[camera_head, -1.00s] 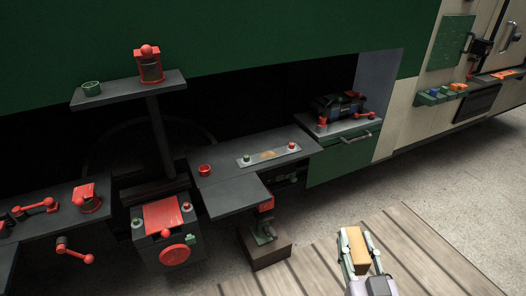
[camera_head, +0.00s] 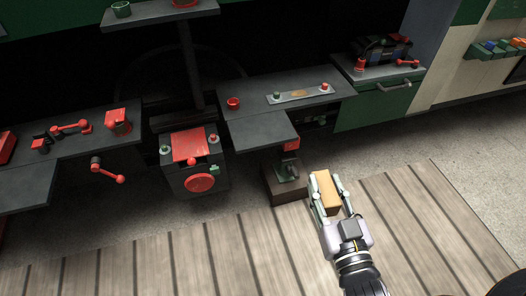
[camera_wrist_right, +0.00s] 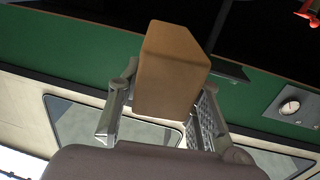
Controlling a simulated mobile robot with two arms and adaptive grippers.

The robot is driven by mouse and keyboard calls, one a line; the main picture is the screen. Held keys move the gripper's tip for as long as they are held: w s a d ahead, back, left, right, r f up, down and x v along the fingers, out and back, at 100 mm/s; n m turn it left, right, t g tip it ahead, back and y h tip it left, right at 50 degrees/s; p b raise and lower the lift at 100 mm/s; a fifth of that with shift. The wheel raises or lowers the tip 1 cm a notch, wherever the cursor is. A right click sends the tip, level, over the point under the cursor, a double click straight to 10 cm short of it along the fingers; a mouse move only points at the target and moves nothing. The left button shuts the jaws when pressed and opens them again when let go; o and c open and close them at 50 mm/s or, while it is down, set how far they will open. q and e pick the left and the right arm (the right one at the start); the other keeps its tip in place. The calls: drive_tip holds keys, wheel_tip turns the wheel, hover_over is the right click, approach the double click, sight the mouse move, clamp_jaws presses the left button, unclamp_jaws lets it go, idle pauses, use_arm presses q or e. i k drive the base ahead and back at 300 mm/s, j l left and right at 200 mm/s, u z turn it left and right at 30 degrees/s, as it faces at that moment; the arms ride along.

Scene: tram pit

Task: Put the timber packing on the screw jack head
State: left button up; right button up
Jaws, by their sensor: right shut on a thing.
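The timber packing (camera_head: 324,191) is an orange-brown wooden block. My right gripper (camera_head: 327,196) is shut on it, with one finger along each side. The block also shows large between the fingers in the right wrist view (camera_wrist_right: 170,72). The screw jack (camera_head: 286,172) stands on a dark brown block, left of the held timber, beneath the edge of a grey bench. A red part (camera_head: 291,146) shows at its top, close under the bench edge; the head itself is hard to make out. The held timber appears apart from the jack. My left gripper is not in view.
A grey bench (camera_head: 262,131) overhangs near the jack, with a red cup and a light plate on it. A machine with a red handwheel (camera_head: 200,182) stands left. A green cabinet (camera_head: 377,107) is at right. Slatted wooden flooring (camera_head: 250,252) lies clear in front.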

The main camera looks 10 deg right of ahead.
sight(287, 153)
drive_tip(key=i+l+u, duration=0.25)
drive_tip(key=l, duration=0.35)
drive_tip(key=l+u, duration=0.25)
drive_tip(key=l, duration=0.35)
drive_tip(key=i+l+u, duration=0.1)
drive_tip(key=l+u, duration=0.15)
drive_tip(key=l, duration=0.4)
